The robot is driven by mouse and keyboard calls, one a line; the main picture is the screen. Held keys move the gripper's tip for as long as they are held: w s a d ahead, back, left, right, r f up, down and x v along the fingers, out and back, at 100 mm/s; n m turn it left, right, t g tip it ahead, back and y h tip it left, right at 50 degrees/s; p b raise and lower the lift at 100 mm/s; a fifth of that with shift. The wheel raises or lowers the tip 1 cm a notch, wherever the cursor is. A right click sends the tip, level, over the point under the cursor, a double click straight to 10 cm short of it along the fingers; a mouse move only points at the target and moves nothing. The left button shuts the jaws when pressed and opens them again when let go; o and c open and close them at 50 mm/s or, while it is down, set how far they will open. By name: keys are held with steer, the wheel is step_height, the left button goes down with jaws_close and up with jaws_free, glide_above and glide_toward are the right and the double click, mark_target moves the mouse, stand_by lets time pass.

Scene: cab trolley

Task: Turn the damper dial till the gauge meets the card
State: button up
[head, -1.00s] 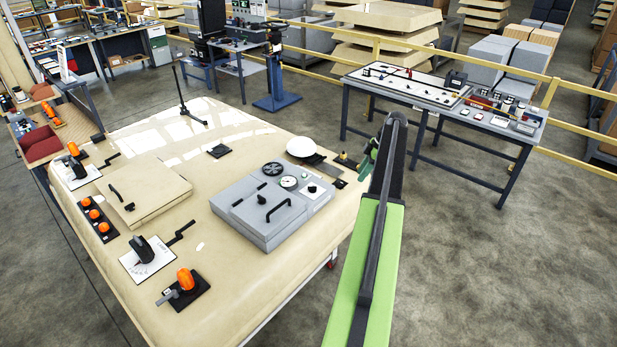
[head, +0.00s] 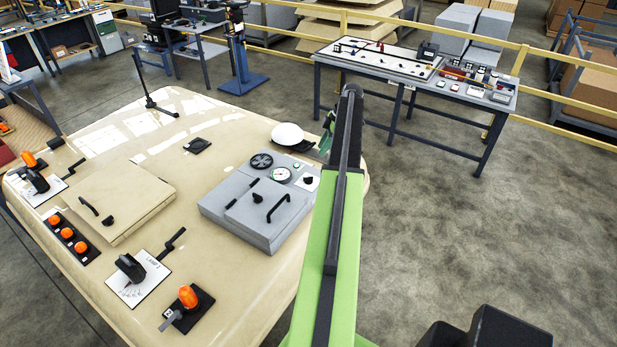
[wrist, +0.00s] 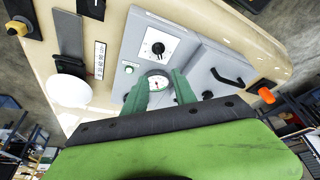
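The dial is a black knob (wrist: 157,47) on a white square plate, on the grey box (wrist: 215,55) in the wrist view. In the head view my arm partly covers its plate (head: 308,181). The round white gauge (wrist: 157,83) with a red needle sits beside the dial; it also shows in the head view (head: 281,175). A narrow white card (wrist: 99,60) with print too small to read lies beside the box. My gripper (wrist: 160,77) has green fingers apart and empty, with the gauge showing between them and the dial ahead of the tips. Contact cannot be told.
The lid has a black handle (head: 278,208). Orange knobs (head: 188,296) and a cream lid (head: 118,200) lie to the left.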

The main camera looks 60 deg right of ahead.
mark_target(308, 179)
steer(key=b+x, duration=0.4)
steer(key=x, duration=0.1)
steer(key=b+x, duration=1)
steer(key=x, duration=0.1)
steer(key=shift+s+d+f, duration=0.2)
steer(key=shift+s+d, duration=0.05)
steer(key=shift+d, duration=0.05)
steer(key=shift+r, duration=0.1)
steer(key=shift+c, duration=0.4)
jaws_close()
